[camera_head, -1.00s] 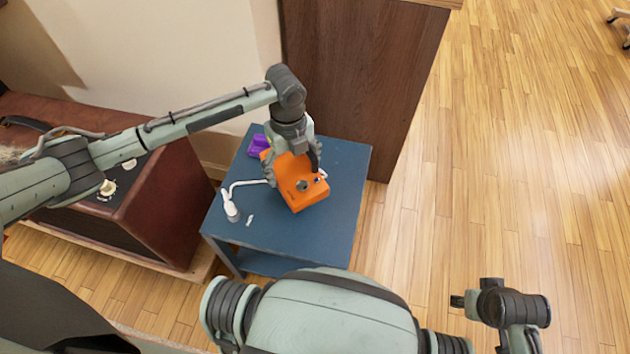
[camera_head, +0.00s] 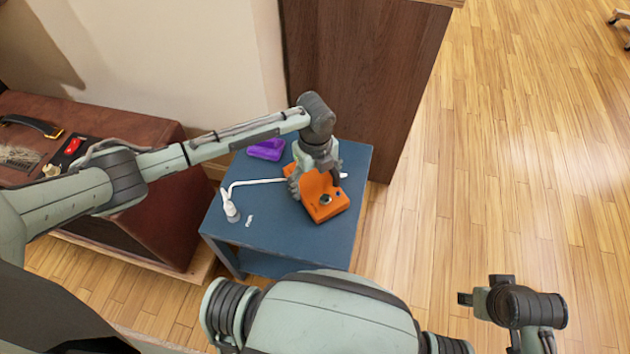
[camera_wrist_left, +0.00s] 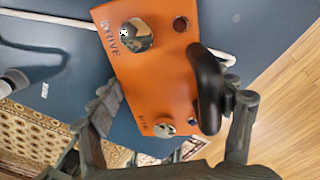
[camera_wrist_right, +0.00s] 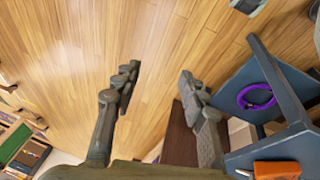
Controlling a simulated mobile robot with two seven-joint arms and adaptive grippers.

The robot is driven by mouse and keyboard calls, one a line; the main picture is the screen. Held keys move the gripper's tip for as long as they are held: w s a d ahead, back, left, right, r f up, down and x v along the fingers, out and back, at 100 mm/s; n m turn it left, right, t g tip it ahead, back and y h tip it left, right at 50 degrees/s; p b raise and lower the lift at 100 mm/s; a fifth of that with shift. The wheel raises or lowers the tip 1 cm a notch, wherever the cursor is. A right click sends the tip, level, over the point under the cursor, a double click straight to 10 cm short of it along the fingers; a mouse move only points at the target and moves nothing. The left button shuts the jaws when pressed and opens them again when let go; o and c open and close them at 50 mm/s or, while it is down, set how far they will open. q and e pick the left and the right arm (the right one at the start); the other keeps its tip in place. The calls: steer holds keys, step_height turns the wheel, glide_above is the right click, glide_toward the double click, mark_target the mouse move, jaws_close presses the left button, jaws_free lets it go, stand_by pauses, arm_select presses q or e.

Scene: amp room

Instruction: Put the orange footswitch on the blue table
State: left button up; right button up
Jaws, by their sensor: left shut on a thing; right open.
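The orange footswitch (camera_head: 327,205) is at the blue table (camera_head: 285,235), over the right part of its top. My left gripper (camera_head: 317,185) is shut on the footswitch, with its fingers on either side. My right gripper (camera_wrist_right: 158,78) is open and empty, low at the right in the head view (camera_head: 482,290). A bit of orange (camera_wrist_right: 277,170) shows in the right wrist view.
A purple object (camera_head: 266,149) lies at the table's back left. A white cable (camera_head: 255,182) runs across the top behind the footswitch to a white item (camera_head: 231,210). A brown leather amp (camera_head: 130,215) stands left, a dark wooden cabinet (camera_head: 355,80) behind. The table's front is clear.

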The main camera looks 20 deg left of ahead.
mark_target(315, 183)
arm_select(q)
steer(key=shift+f, duration=0.1)
arm_select(e)
steer(key=shift+f, duration=0.1)
arm_select(q)
steer(key=o, duration=1.8)
arm_select(e)
steer(key=shift+s+d, duration=0.1)
steer(key=shift+s, duration=0.05)
arm_select(q)
step_height(315, 183, up, 12)
steer(key=p, duration=0.1)
arm_select(e)
steer(key=shift+w+a+f, duration=0.15)
steer(key=shift+f, duration=0.7)
steer(key=shift+w+a+f, duration=0.1)
steer(key=shift+w+f, duration=0.05)
steer(key=shift+f, duration=0.65)
steer(key=shift+d+r, duration=0.1)
steer(key=shift+d, duration=0.05)
arm_select(q)
steer(key=shift+s, duration=0.1)
arm_select(e)
steer(key=shift+s, duration=0.2)
